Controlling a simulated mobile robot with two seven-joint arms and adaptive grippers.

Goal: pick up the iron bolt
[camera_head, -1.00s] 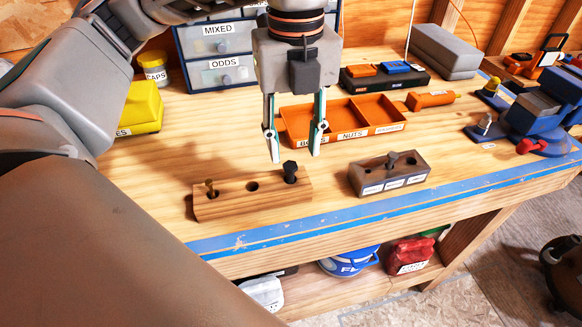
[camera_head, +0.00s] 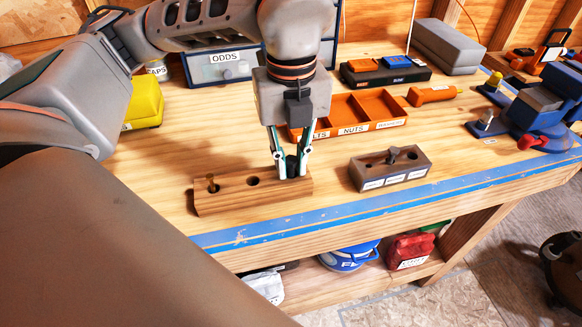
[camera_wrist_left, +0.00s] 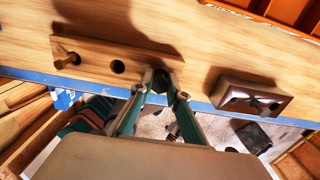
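My right gripper is not in view.
A smaller dark block (camera_head: 372,178) with labels and a grey bolt stands to the right. An orange sorting tray (camera_head: 384,124) is behind, with an orange-handled tool (camera_head: 432,96) and a blue vise (camera_head: 540,115) further right. The blue-taped bench edge (camera_head: 320,221) is in front.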

